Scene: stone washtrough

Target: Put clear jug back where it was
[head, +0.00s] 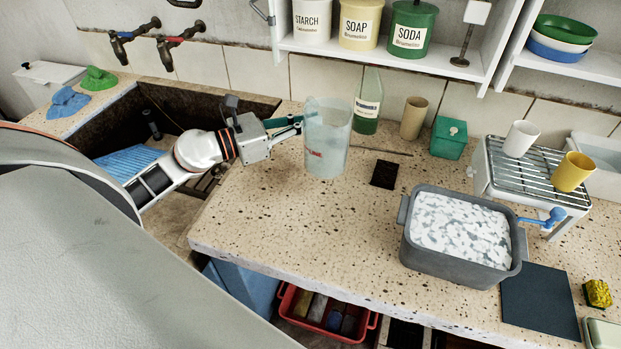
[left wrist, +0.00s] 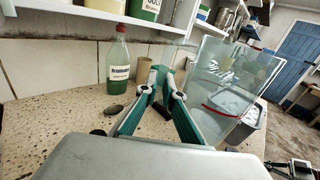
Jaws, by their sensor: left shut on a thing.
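The clear jug (head: 327,145) stands nearly upright at the worktop's left part, near the sink; I cannot tell whether its base touches the stone.
A green-liquid bottle (head: 367,103) and tan cup (head: 413,118) stand close behind the jug. A dark patch (head: 384,174) lies to its right. Farther right are a grey tub (head: 450,268) of suds and a rack (head: 495,170) with cups. The front-left worktop is clear.

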